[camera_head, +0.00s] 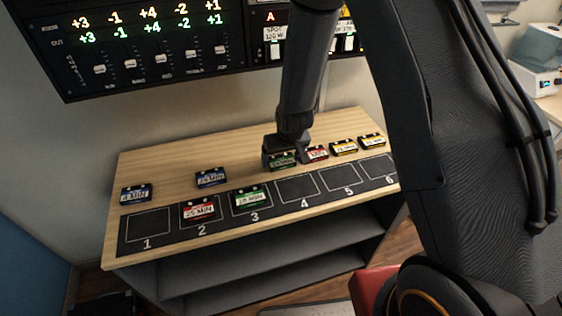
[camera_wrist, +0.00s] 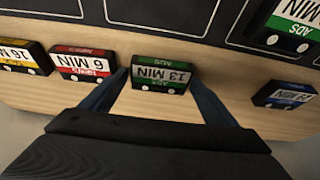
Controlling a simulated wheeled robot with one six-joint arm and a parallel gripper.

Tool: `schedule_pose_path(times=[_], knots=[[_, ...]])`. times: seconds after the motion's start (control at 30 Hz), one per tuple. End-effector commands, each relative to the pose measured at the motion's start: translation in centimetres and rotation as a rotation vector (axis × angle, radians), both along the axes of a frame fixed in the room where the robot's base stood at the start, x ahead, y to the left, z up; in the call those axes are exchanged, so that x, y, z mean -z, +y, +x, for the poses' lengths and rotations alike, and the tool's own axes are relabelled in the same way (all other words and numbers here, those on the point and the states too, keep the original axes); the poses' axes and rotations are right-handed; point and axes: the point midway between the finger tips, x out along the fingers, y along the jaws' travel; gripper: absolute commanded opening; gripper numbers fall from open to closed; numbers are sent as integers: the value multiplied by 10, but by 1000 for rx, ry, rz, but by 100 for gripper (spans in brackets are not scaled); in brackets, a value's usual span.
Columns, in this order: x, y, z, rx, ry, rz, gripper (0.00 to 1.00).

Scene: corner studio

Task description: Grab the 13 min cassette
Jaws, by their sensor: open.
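The 13 min cassette is a black block with a green-and-white label; it lies on the wooden tabletop behind slots 3 and 4 in the head view (camera_head: 282,162). In the wrist view the cassette (camera_wrist: 162,75) is upside down and reads "13 MIN". My gripper (camera_wrist: 159,88) is open, with one finger on each side of the cassette; I cannot tell whether either finger touches it. In the head view my gripper (camera_head: 284,146) is right over the cassette and hides its back part.
A red 6 min cassette (camera_wrist: 82,63) sits close to my left finger in the wrist view. Yellow cassettes (camera_head: 344,147) are further right in the head view, blue ones (camera_head: 211,178) left. A red cassette (camera_head: 200,210) fills slot 2, a green one (camera_head: 251,199) slot 3.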

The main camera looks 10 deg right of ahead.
Motion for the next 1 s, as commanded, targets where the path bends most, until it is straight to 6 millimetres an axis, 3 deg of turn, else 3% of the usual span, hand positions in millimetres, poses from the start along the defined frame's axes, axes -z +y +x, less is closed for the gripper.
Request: schedule_pose_path(times=[0.03,0.23,0.67,1.0], knots=[[0,0,0,0,0,0,80],[0,0,0,0,0,0,49],[-8,0,1,0,-1,0,48],[-49,0,2,-2,-5,0,48]])
